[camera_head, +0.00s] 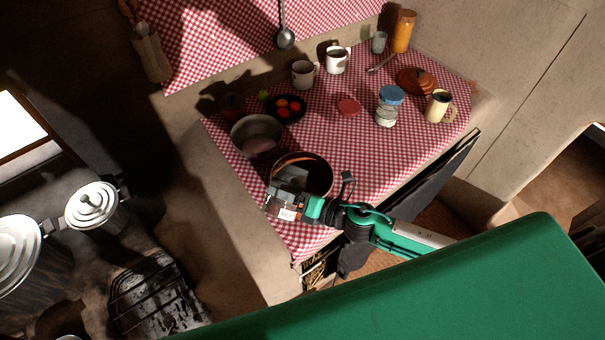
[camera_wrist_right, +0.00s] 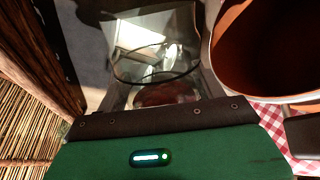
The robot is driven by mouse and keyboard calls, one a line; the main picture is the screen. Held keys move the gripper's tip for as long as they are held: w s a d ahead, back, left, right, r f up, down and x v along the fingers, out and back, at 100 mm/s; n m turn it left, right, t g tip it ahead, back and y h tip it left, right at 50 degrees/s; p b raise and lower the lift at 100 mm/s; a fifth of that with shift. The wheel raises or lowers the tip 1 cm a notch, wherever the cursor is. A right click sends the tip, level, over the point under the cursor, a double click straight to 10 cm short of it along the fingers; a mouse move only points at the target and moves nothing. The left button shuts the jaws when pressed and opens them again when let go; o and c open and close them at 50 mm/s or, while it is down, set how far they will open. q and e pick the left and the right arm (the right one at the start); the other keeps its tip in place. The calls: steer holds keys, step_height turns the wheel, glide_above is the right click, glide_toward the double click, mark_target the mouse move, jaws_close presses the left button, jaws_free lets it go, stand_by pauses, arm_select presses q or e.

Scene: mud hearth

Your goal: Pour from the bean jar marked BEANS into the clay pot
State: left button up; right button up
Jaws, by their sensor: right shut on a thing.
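My right gripper (camera_head: 284,198) is shut on a glass jar, the bean jar (camera_head: 287,214), beside the near-left side of the clay pot. A small pale label shows on the jar; its lettering is too small to read surely. In the right wrist view the jar (camera_wrist_right: 165,92) shows a round open rim and dark reddish contents low inside. The clay pot (camera_head: 314,174) stands open on the checked cloth, partly hidden by my gripper. Its brown inside also shows in the right wrist view (camera_wrist_right: 275,45), just right of the jar. My left gripper is out of view.
A metal pan (camera_head: 258,135) stands behind the pot. A red lid (camera_head: 348,107), a blue-lidded jar (camera_head: 387,108), a plate of red items (camera_head: 289,108), mugs (camera_head: 303,73) and a terracotta lid (camera_head: 416,80) sit farther back. The cloth right of the pot is clear.

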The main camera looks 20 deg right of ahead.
mark_target(305, 177)
steer(key=shift+r+m+p, duration=0.35)
steer(key=shift+m+p, duration=0.05)
steer(key=shift+f+m, duration=0.15)
steer(key=shift+m, duration=0.55)
stand_by(0.5)
steer(key=shift+w+d+f+m+g+y, duration=0.2)
steer(key=shift+w+d+m+g+y, duration=0.1)
steer(key=shift+w+d+m, duration=0.45)
stand_by(0.4)
steer(key=shift+w+f+m+p, duration=0.15)
steer(key=shift+m+p, duration=0.4)
steer(key=shift+m, duration=0.2)
stand_by(0.3)
steer(key=shift+w+d+r+m+g+y+p, duration=0.2)
steer(key=shift+r+m+p, duration=0.25)
steer(key=shift+m+p, duration=0.3)
steer(key=shift+w+d+r+m+g+y+p, duration=0.1)
steer(key=shift+w+d+r+m+g+p, duration=0.15)
steer(key=shift+r+m+p, duration=0.35)
stand_by(0.7)
steer(key=shift+w+d+r+m+p, duration=0.3)
steer(key=shift+w+m+p, duration=0.1)
steer(key=shift+m+p, duration=0.6)
stand_by(1.2)
